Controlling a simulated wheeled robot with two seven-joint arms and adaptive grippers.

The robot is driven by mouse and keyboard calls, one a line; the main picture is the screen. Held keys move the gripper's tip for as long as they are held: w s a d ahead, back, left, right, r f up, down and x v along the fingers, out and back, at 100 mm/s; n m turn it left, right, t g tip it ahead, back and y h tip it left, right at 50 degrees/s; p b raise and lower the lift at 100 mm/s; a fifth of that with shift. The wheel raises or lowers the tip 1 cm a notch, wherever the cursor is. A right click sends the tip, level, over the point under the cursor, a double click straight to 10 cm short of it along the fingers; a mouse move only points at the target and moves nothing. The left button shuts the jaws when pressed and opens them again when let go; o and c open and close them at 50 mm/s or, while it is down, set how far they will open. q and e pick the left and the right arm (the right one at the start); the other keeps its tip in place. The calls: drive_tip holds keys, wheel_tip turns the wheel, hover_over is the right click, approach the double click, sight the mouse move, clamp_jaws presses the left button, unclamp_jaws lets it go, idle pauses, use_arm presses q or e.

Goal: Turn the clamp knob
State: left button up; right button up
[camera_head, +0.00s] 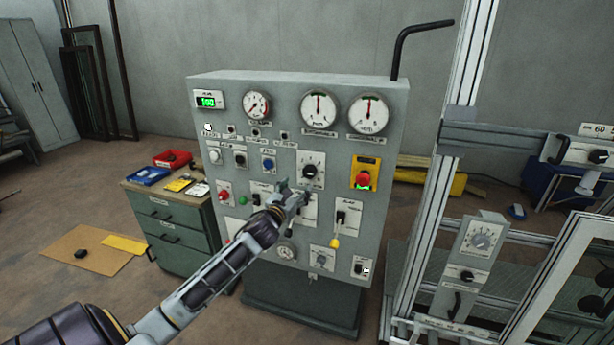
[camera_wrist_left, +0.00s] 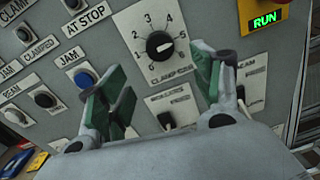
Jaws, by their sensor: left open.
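The clamp knob (camera_head: 310,171) is a round black knob with a white pointer line on a white numbered dial plate, in the middle of the grey control panel (camera_head: 240,185). It also shows in the left wrist view (camera_wrist_left: 160,46), at the upper middle, with its label below partly readable as "CLAMP". My left gripper (camera_head: 294,192) is open and empty in front of the panel, just below and left of the knob in the head view. In the left wrist view its green-padded fingers (camera_wrist_left: 163,78) stand wide apart, with the knob between and beyond them, apart from both.
A red stop button (camera_head: 363,179) on a yellow plate sits right of the knob. A metal frame (camera_head: 440,180) stands right of the panel, a green drawer cabinet (camera_head: 175,235) left.

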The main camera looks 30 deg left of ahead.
sight(308, 175)
use_arm(q)
drive_tip(key=shift+w+a+p, duration=0.25)
drive_tip(key=shift+w, duration=1.1)
drive_tip(key=shift+w+a+p, duration=0.2)
drive_tip(key=shift+w+a, duration=0.05)
drive_tip(key=shift+w, duration=1.05)
drive_tip(key=shift+w+a+p, duration=0.25)
drive_tip(key=shift+w, duration=1.1)
drive_tip(key=shift+w+a, duration=0.15)
drive_tip(key=shift+w, duration=0.8)
drive_tip(key=c, duration=1)
drive_tip(key=shift+c, duration=0.2)
